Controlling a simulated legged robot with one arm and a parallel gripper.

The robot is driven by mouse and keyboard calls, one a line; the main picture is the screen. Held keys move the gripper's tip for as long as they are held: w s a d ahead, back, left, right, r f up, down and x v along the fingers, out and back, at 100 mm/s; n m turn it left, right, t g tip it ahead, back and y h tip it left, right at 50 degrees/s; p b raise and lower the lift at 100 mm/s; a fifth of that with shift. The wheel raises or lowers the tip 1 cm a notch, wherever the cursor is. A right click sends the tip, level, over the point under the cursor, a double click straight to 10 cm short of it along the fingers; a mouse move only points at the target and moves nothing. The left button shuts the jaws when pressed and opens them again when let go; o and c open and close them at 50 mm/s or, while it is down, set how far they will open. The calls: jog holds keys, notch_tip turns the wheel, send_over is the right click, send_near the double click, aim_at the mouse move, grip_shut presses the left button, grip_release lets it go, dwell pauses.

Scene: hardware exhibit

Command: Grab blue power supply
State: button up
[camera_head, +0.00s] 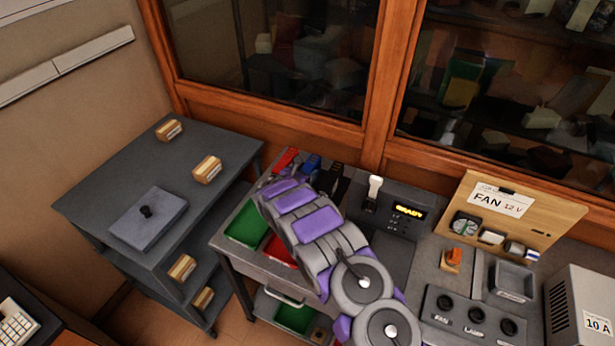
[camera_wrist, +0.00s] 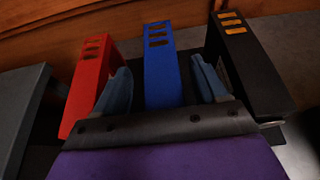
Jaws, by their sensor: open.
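The blue power supply (camera_wrist: 161,85) stands upright between a red one (camera_wrist: 90,85) and a black one with orange slots (camera_wrist: 250,65) in the wrist view. My gripper (camera_wrist: 160,70) is open, with one finger on each side of the blue supply. The left finger is between the red and blue units, the right between the blue and black. Gaps show between the fingers and the blue unit. The lower part of the blue supply is hidden by my gripper. In the head view the blue top (camera_head: 312,164) shows just beyond my arm.
A grey workbench (camera_head: 232,262) holds green (camera_head: 246,222) and red (camera_head: 281,250) trays. A box with a lit display (camera_head: 395,212) stands right of the supplies, and a FAN 12 V board (camera_head: 510,215) further right. A dark shelf unit (camera_head: 120,205) stands left. A glazed wooden frame (camera_head: 270,118) is behind.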

jog(key=shift+w+d+f, duration=0.1)
jog(key=shift+w+d, duration=0.1)
jog(key=shift+w, duration=0.25)
jog(key=shift+c, duration=0.3)
grip_shut()
